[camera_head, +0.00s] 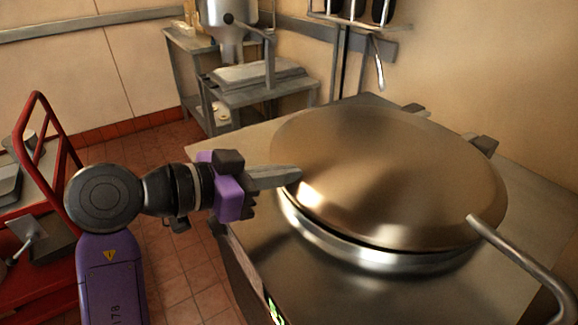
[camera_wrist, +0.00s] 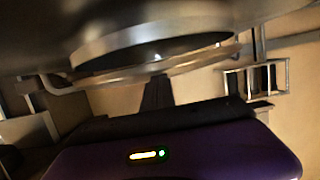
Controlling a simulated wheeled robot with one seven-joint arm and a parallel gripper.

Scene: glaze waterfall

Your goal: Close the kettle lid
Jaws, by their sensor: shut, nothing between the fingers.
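The kettle's domed, bronze-coloured metal lid (camera_head: 390,170) lies low over the round steel kettle rim (camera_head: 350,250). A thin dark line shows between lid and rim along the near side; I cannot tell whether they touch all round. A bent steel handle (camera_head: 525,262) sticks out from the lid's right near side. My gripper (camera_head: 297,175) is shut and empty, its fingertips at the lid's left edge; contact is unclear. In the wrist view, my dark fingers (camera_wrist: 157,96) point at the curved metal rim (camera_wrist: 150,40), with a dark band inside it.
The flat steel top (camera_head: 430,298) surrounds the kettle. A red cart (camera_head: 45,130) stands at the left. A steel side table (camera_head: 262,80) with a mixer-like machine (camera_head: 230,25) stands behind. A wall rack (camera_head: 360,12) hangs at the back. Tiled floor (camera_head: 175,265) is clear between cart and kettle.

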